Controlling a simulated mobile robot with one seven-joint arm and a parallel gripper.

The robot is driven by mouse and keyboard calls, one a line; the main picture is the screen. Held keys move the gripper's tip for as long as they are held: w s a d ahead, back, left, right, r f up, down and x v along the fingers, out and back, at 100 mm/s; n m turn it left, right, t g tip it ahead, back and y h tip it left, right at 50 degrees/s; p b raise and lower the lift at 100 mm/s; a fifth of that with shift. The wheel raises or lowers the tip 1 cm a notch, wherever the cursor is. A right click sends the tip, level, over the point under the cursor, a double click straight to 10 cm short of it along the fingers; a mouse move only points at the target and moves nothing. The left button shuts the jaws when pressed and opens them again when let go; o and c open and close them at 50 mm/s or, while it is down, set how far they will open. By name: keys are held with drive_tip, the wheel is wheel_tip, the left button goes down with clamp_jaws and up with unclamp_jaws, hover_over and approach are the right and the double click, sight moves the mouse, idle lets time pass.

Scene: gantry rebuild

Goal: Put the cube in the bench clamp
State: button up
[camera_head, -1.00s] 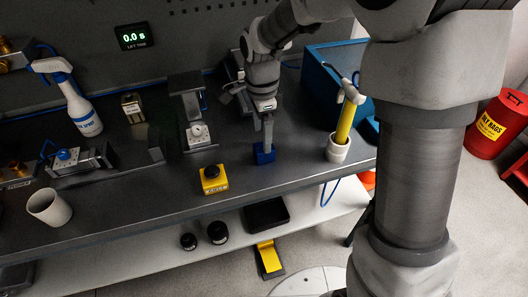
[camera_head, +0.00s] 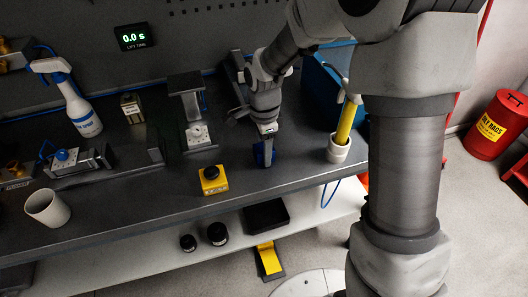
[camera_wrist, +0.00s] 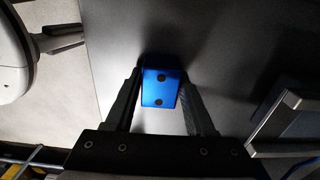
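The blue cube (camera_head: 260,155) stands on the bench near its front edge, partly covered by my gripper (camera_head: 266,150). In the wrist view the cube (camera_wrist: 160,88) shows two dark dots and lies between the two fingers of my gripper (camera_wrist: 161,90). The fingers flank it closely on both sides; whether they press on it is not clear. A grey device with a blue knob (camera_head: 65,156), which looks like the bench clamp, sits at the bench's left. Its jaw opening is hard to make out.
A yellow button box (camera_head: 213,180) stands left of my gripper, and a white cup with a yellow-handled tool (camera_head: 338,150) right of it. A grey stand (camera_head: 197,135), a spray bottle (camera_head: 85,118) and a white cup (camera_head: 47,208) are further left. A blue bin (camera_head: 322,88) is behind.

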clamp_jaws()
